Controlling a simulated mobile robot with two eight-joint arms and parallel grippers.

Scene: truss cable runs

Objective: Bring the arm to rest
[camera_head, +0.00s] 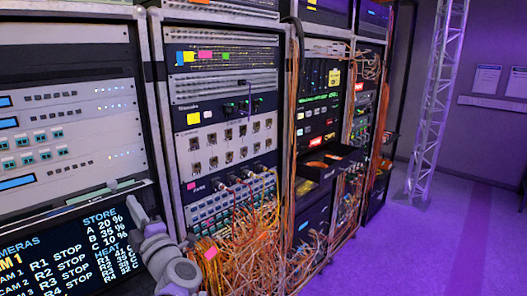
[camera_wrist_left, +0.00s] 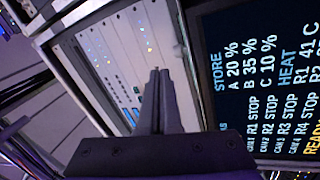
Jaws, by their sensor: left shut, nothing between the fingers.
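My left arm (camera_head: 160,250) comes up from the bottom of the head view, in front of the racks. In the left wrist view my left gripper (camera_wrist_left: 154,75) has its two dark fingers together, with nothing between them. The fingers point toward a pale rack panel (camera_wrist_left: 128,45) and appear apart from it, though the exact gap is hard to judge. My right gripper is in neither view.
A dark status screen (camera_head: 70,245) is close beside my left arm. A cable-filled rack (camera_head: 225,130) stands to its right, with orange cables (camera_head: 260,245) spilling low. A truss tower (camera_head: 435,100) stands at right. Purple floor (camera_head: 420,250) is open there.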

